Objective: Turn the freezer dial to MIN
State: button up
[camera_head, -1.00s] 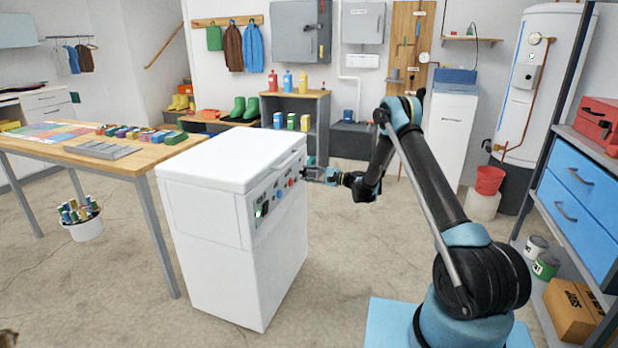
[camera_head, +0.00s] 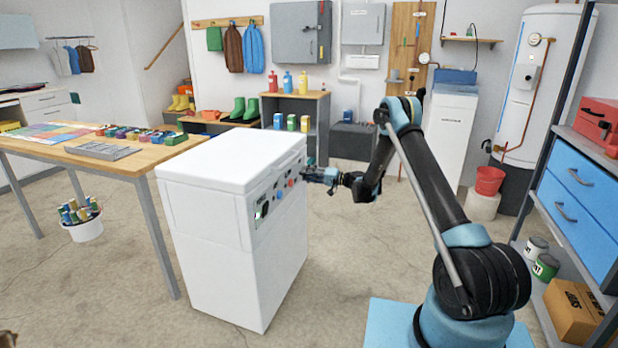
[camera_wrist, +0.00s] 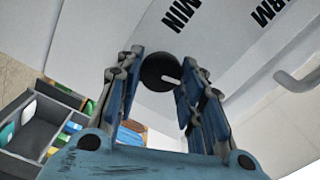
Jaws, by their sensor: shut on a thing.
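The white freezer (camera_head: 215,215) stands in the middle of the head view, with its lid down and a control panel on its right-hand face. The dark round freezer dial (camera_wrist: 158,70) shows in the wrist view between my fingertips, with a short white mark near its lower right edge. My gripper (camera_wrist: 162,82) is shut on the dial; it also shows in the head view (camera_head: 308,174) against the far end of the panel. The MIN label (camera_wrist: 183,14) is printed above and right of the dial. Other dial markings are hidden or out of view.
A handle (camera_wrist: 298,80) sticks out at the right in the wrist view. A wooden worktable (camera_head: 150,160) stands left of the freezer. A blue-drawer shelf (camera_head: 580,190) stands at the right. The floor between freezer and shelf is open.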

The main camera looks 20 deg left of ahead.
jog(key=n, duration=0.3)
jog(key=shift+s+a+n, duration=0.1)
jog(key=shift+s+n, duration=0.05)
jog(key=shift+n, duration=0.25)
jog(key=n, duration=1.3)
jog(key=shift+n, duration=0.3)
jog(key=o, duration=1.1)
jog(key=shift+c, duration=0.2)
